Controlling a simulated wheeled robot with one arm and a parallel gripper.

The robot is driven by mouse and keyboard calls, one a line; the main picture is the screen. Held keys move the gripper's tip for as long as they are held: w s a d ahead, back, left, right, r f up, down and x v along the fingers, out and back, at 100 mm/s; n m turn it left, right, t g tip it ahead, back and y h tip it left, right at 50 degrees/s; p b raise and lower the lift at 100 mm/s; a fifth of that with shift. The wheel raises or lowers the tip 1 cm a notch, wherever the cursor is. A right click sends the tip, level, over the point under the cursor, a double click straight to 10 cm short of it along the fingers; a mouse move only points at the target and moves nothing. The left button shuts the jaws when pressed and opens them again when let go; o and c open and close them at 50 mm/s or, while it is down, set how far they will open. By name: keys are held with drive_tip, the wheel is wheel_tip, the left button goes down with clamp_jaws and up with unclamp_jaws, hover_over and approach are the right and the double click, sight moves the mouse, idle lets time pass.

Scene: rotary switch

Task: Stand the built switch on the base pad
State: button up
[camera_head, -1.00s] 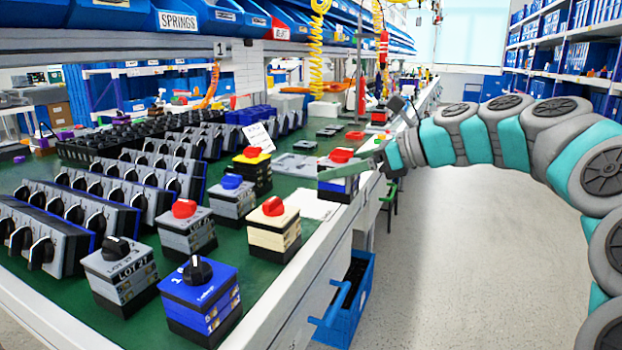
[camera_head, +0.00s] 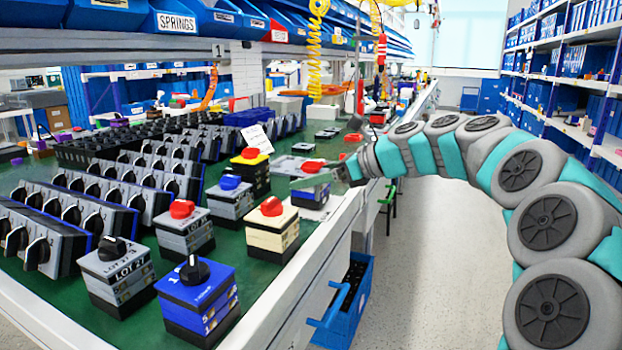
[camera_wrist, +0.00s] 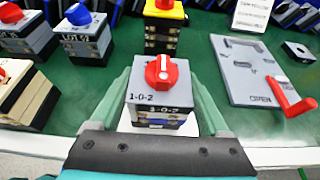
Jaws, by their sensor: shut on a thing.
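The built switch (camera_wrist: 162,95) has a grey top marked 1-0-2, a red knob and dark, white and blue layers below. My gripper (camera_wrist: 163,112) is shut on it, with one green finger on each side. In the head view the switch (camera_head: 310,196) is upright at the bench's front edge, in my gripper (camera_head: 318,180). A white patch, probably the base pad, shows beside the switch's lower part in the wrist view (camera_wrist: 128,122). The switch hides most of it. I cannot tell whether the switch touches it.
A grey plate (camera_wrist: 240,75) with a red lever lies to the right in the wrist view. Finished switches with blue (camera_head: 230,196), red (camera_head: 182,226) and black (camera_head: 196,290) knobs stand to the left. Green bench surface shows between them.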

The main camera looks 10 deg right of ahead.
drive_tip(key=o, duration=1.3)
drive_tip(key=shift+f, duration=0.15)
drive_tip(key=shift+s+d+r, duration=0.15)
drive_tip(key=shift+d+r, duration=0.05)
drive_tip(key=shift+r, duration=0.1)
drive_tip(key=v, duration=1.1)
drive_tip(key=shift+s+d+p, duration=0.2)
drive_tip(key=shift+p, duration=0.1)
